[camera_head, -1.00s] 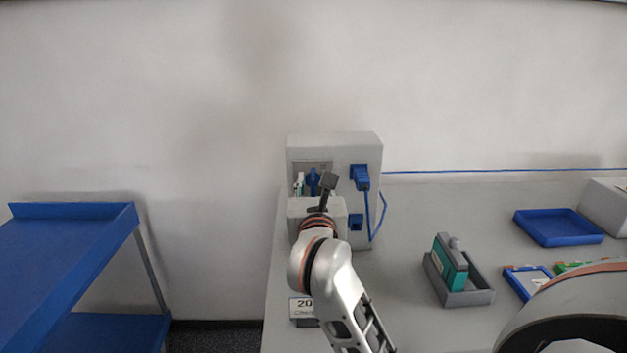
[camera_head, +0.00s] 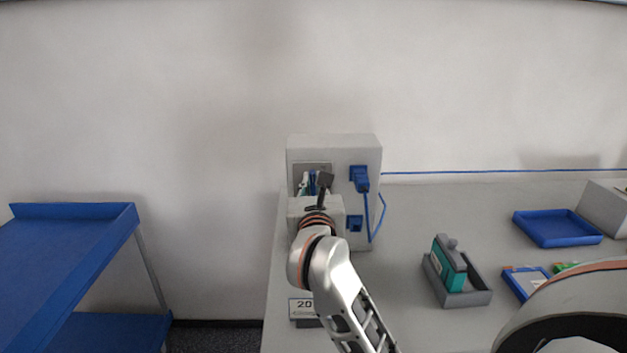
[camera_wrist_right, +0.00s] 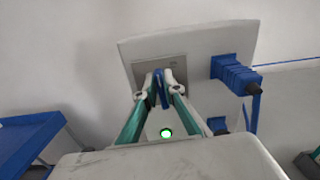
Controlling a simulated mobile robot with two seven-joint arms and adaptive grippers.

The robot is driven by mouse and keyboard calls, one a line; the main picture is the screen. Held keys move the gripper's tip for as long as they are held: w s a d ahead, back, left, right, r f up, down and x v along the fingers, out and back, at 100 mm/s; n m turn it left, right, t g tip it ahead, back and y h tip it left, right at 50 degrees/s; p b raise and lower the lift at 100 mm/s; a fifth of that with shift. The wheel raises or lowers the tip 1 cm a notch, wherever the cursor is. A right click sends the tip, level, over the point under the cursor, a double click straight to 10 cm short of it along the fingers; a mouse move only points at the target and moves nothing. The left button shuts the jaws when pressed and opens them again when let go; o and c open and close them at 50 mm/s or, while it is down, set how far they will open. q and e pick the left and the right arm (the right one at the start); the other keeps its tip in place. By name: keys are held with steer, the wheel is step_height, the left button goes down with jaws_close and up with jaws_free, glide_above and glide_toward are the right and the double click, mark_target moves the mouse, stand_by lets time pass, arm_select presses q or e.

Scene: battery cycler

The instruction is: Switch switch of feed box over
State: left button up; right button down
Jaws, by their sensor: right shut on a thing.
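The feed box (camera_head: 334,148) is a pale grey box against the wall at the back of the bench. Its switch is a blue lever on a grey plate, also seen in the right wrist view as the blue lever (camera_wrist_right: 160,88). My right gripper (camera_wrist_right: 162,82) has green and pale fingers, one on each side of the lever, shut on it. In the head view my right gripper (camera_head: 309,182) is in front of the switch plate, partly hidden by its own wrist. My left gripper is not in view.
A blue plug (camera_head: 360,178) with a blue cable sits in the feed box right of the switch. A teal device stands in a grey holder (camera_head: 464,298) on the bench. A blue tray (camera_head: 557,228) lies farther right. A blue cart (camera_head: 62,262) stands left.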

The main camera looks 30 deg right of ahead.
arm_select(q)
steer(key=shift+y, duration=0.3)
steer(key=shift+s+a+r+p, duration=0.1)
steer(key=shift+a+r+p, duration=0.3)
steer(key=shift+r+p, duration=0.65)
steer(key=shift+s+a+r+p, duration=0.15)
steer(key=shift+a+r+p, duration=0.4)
steer(key=shift+p, duration=0.85)
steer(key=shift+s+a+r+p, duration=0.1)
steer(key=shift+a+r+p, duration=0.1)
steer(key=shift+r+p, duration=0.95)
arm_select(e)
steer(key=shift+w+a+f+n, duration=0.15)
steer(key=shift+a+f+n, duration=0.15)
steer(key=shift+n, duration=2.55)
steer(key=shift+w+a+f+n, duration=0.15)
steer(key=shift+f+n, duration=0.1)
steer(key=shift+n, duration=2.65)
steer(key=shift+w+a+f+n, duration=0.1)
steer(key=shift+a+f+n, duration=0.2)
steer(key=shift+n, duration=2.55)
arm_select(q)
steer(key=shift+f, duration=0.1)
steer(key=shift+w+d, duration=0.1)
arm_select(e)
steer(key=c, duration=2.1)
jaws_free()
steer(key=shift+c, duration=0.2)
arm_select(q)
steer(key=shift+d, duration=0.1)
